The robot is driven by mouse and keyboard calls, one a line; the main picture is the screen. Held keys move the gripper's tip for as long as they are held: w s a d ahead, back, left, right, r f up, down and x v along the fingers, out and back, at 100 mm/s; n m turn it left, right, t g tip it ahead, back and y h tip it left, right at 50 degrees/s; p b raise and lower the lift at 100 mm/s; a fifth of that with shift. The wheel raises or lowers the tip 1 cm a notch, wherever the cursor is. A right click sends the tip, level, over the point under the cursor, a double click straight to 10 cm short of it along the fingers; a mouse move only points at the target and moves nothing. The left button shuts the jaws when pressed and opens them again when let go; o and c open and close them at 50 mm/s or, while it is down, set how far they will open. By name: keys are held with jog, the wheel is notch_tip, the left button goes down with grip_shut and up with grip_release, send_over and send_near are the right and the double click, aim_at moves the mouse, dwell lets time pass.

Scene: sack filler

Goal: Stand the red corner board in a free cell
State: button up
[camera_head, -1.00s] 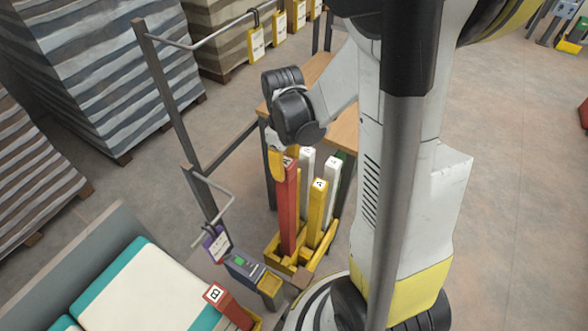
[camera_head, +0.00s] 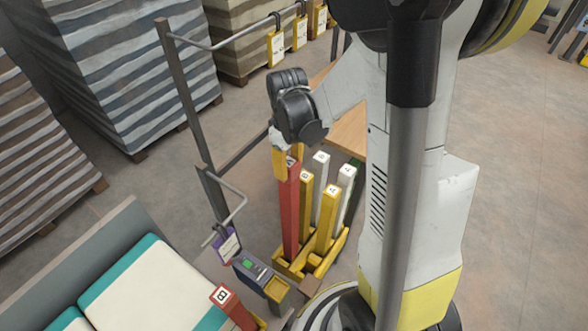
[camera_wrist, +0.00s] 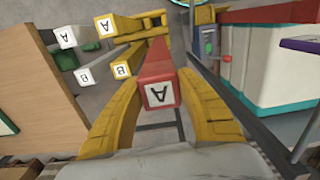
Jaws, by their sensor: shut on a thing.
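My gripper (camera_head: 289,161) is shut on the top of a tall red corner board (camera_head: 289,215). In the wrist view its yellow fingers (camera_wrist: 160,105) flank the red board's top (camera_wrist: 158,93), marked A. The board hangs nearly upright at the left side of the yellow rack (camera_head: 330,262). Its lower end meets the rack in the picture; I cannot tell whether it is inside a cell. Two yellow boards (camera_head: 328,220) and two white boards (camera_head: 320,190) stand in the rack. A second red board (camera_head: 230,305), marked B, stands at the lower left, apart from my gripper.
A dark metal frame (camera_head: 190,110) rises behind. A wooden table (camera_head: 348,130) is behind the rack. Open floor lies to the right.

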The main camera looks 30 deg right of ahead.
jog(key=shift+w+a+f, duration=0.15)
jog(key=shift+w+a, duration=0.1)
jog(key=shift+w, duration=0.35)
jog(key=shift+f+b, duration=0.2)
jog(key=shift+b, duration=0.2)
jog(key=shift+f+b, duration=1.45)
jog(key=shift+f, duration=0.15)
jog(key=shift+f+b, duration=1.5)
jog(key=shift+f, duration=0.15)
